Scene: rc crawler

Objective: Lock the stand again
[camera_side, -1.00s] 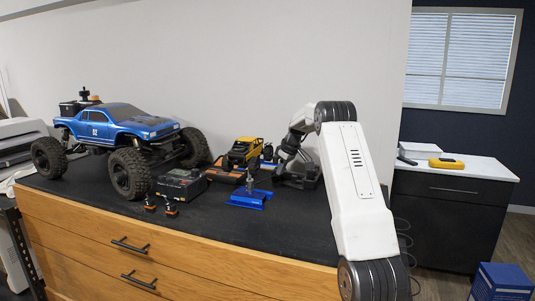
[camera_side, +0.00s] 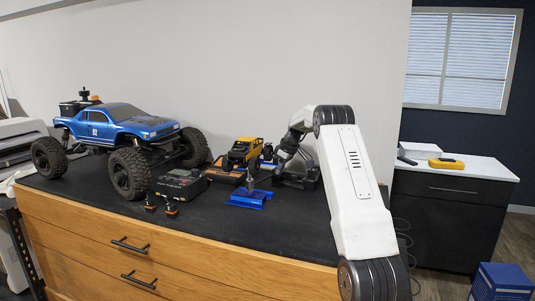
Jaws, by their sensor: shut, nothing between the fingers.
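A small yellow and black crawler (camera_side: 242,152) sits at the back middle of the dark bench top, on a low orange and black base (camera_side: 226,176). This base may be the stand; its lock cannot be made out. In front of it lies a blue piece (camera_side: 247,200) with a short upright metal part (camera_side: 250,178). My gripper (camera_side: 275,168) is low over the bench, just right of the crawler and behind the blue piece. It is small and dark here. It is shut and empty; whether it touches the base cannot be told.
A large blue truck (camera_side: 125,127) stands at the left. A black box (camera_side: 180,183) and two small black and orange parts (camera_side: 161,204) lie in front of it. The bench's front right is clear. A wall closes the back.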

